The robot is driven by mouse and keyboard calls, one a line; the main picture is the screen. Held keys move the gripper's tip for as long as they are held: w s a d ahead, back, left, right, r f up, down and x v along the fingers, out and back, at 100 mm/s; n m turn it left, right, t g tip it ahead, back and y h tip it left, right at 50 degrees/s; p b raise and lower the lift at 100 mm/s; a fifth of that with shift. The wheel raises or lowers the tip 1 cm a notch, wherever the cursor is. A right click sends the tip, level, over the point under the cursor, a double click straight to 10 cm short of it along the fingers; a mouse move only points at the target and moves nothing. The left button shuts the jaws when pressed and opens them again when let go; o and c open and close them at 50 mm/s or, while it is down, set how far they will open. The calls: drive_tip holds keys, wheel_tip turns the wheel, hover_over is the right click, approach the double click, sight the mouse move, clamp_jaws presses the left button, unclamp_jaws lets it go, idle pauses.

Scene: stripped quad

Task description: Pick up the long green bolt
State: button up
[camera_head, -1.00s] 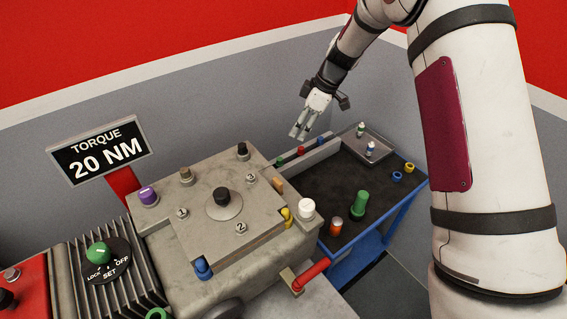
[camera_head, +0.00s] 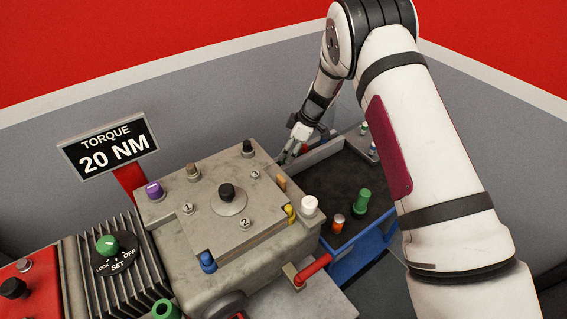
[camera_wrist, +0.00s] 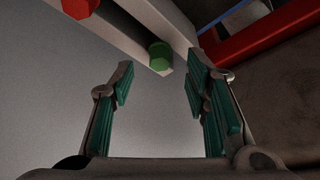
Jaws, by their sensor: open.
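A green hexagonal bolt head (camera_wrist: 160,57) shows in the wrist view near the end of a pale bar (camera_wrist: 133,28). It lies ahead of my gripper (camera_wrist: 158,80), between the lines of the two open fingers and apart from them. In the head view my gripper (camera_head: 287,157) is low at the left rear edge of the cart, behind the grey machine.
A red bolt head (camera_wrist: 78,7) sits on the same bar. The blue-framed cart (camera_head: 345,172) also carries an orange piece (camera_head: 338,223). The grey machine (camera_head: 175,215) with its raised knobs stands close left of my gripper. A grey wall is behind.

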drive_tip(key=shift+x, duration=1.1)
clamp_jaws()
